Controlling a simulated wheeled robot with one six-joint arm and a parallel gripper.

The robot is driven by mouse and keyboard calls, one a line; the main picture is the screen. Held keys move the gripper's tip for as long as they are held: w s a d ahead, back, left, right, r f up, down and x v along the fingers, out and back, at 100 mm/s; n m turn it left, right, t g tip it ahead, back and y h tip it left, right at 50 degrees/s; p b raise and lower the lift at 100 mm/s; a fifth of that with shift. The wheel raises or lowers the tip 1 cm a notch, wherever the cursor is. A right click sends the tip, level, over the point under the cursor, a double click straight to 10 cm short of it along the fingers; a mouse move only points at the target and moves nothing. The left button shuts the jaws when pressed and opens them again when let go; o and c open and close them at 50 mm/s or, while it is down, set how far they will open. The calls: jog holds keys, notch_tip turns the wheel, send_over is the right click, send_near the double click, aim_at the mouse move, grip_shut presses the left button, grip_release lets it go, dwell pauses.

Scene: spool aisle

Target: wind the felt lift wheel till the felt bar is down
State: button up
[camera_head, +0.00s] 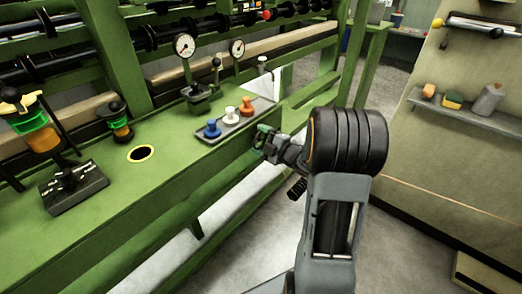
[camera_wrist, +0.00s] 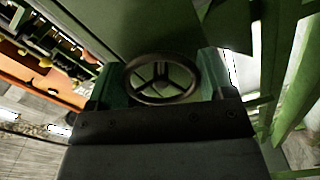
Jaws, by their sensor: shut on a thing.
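A dark round handwheel (camera_wrist: 161,82) with three spokes, which I take for the felt lift wheel, shows in the wrist view in front of a green panel. My gripper (camera_wrist: 163,78) is shut on the wheel, with a green finger at its left and right sides. In the head view my gripper (camera_head: 265,137) is at the front edge of the green machine bench, and the wheel is hidden there. A long pale beige bar (camera_head: 290,42) runs along the back of the machine. I cannot tell whether it is the felt bar or how low it sits.
On the green bench (camera_head: 175,180) stand two dial gauges (camera_head: 184,46), a tray with blue, white and orange knobs (camera_head: 212,129), and a dark lever block (camera_head: 74,187). A wall shelf (camera_head: 465,113) is at right. Bare floor lies between bench and wall.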

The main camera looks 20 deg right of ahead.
jog(key=n+b, duration=0.4)
jog(key=b, duration=0.1)
jog(key=shift+f+b, duration=0.2)
jog(key=shift+b, duration=0.1)
jog(key=n+b, duration=0.2)
jog(key=shift+r+b, duration=0.25)
jog(key=shift+b, duration=0.15)
jog(key=shift+r+n, duration=0.1)
jog(key=shift+n, duration=0.3)
jog(key=o, duration=0.9)
jog(key=p+v, duration=0.3)
jog(key=v, duration=1.1)
jog(key=shift+w, duration=0.15)
